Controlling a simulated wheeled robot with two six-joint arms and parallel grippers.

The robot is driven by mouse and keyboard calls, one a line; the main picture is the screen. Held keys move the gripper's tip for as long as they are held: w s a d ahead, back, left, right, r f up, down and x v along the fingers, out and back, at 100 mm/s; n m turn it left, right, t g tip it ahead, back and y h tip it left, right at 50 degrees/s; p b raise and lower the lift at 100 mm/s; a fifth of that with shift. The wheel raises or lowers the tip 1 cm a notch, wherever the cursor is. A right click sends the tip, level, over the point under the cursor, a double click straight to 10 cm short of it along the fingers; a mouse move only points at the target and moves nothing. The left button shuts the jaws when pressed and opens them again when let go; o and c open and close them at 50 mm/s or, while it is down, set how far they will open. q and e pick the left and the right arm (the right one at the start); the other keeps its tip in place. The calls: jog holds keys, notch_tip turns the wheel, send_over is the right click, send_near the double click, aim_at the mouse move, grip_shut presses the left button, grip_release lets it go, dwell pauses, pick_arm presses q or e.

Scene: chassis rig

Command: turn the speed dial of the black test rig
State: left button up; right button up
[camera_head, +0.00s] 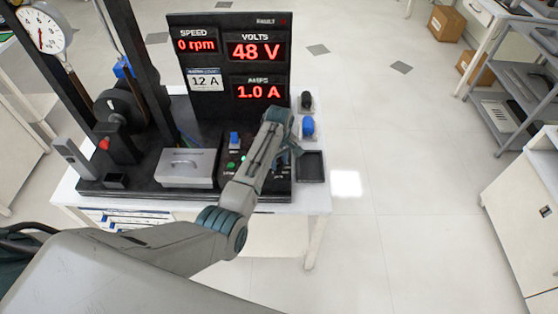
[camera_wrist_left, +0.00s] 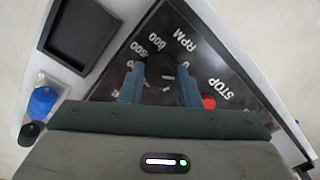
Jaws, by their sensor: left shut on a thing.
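The black test rig (camera_head: 140,135) stands on a white bench, its panel reading 0 rpm, 48 V and 1.0 A. In the head view my left arm hides the dial, and the gripper (camera_head: 274,150) is over the rig's right front corner. My right gripper is in neither view.
A red STOP button (camera_wrist_left: 208,101) is close beside the right finger. A black tray (camera_head: 311,166) lies right of the rig, with a blue item (camera_head: 308,127) and a black item (camera_head: 306,101) behind it. A grey lidded box (camera_head: 188,168) is on the rig's front left.

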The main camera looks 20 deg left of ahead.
pick_arm(q)
jog(key=m, duration=1.2)
jog(key=shift+m, duration=0.4)
jog(key=m, duration=1)
jog(key=shift+m, duration=1.1)
jog(key=o, duration=1)
